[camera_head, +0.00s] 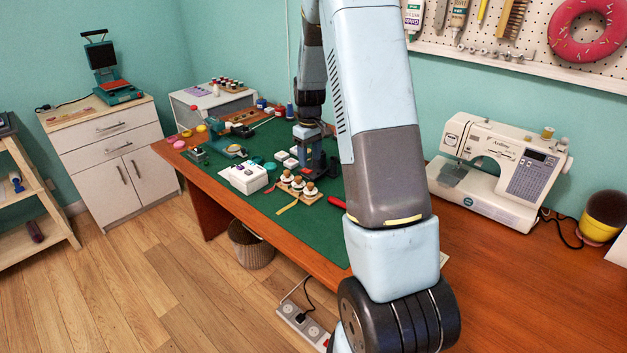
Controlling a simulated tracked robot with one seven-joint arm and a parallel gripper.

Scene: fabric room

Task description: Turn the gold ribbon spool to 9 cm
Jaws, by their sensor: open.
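A small wooden stand (306,198) on the green mat holds a short row of white spools with brown knobs. A gold ribbon strip (287,207) lies on the mat in front of the stand. I cannot tell for sure which spool it comes from; the middle spool (297,185) is closest behind it. Any centimetre marks are too small to read. My gripper (317,172) is open, pointing down just behind the right spool (309,190). It looks apart from the knobs, but contact is hard to judge at this size.
A white box-shaped device (248,178) stands left of the stand, with small white blocks behind it. A red-handled tool (337,202) lies to the right. A sewing machine (500,170) stands further right. The mat's front strip is clear.

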